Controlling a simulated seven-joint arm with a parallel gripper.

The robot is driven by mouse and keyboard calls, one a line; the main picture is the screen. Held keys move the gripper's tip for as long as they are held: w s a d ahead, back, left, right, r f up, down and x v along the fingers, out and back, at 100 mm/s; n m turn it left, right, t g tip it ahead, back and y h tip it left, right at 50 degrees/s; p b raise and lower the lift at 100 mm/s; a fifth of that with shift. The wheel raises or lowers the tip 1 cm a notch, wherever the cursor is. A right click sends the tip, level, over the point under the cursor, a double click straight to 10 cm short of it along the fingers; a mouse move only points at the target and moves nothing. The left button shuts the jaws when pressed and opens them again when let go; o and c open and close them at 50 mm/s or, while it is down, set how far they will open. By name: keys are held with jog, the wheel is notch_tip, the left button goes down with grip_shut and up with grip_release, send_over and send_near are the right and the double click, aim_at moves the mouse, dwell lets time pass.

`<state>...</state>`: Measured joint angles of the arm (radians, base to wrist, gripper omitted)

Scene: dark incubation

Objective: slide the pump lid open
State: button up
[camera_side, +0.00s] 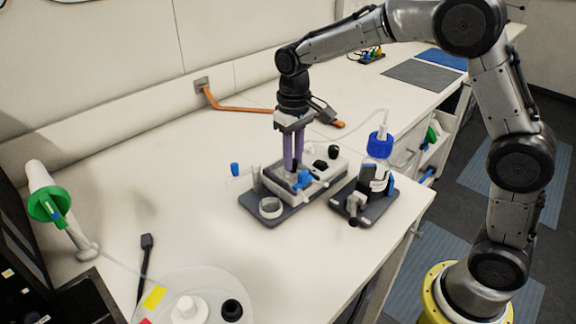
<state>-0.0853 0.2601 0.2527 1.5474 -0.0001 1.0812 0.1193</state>
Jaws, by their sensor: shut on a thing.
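The pump (318,186) is a light box on a dark base plate (251,210), near the middle of the bench. A blue part (303,180) shows on its top, just below my fingers. My gripper (294,168) points straight down over the pump with its purple fingers close together. It is shut on a part at the pump's top, which the fingers mostly hide. I cannot tell which part is the lid or how far it stands open.
A blue-capped bottle (378,165) stands on a dark plate just right of the pump, with a thin tube from its cap. A green-ringed holder (48,204) and a round clear dish (196,296) are at the left front. The bench front right of the dish is clear.

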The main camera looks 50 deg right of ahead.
aim_at(281, 164)
jog(key=shift+w, duration=1.9)
jog(key=shift+w+d, duration=0.1)
jog(key=shift+w, duration=1.85)
jog(key=o, duration=0.7)
jog(key=shift+s, duration=0.1)
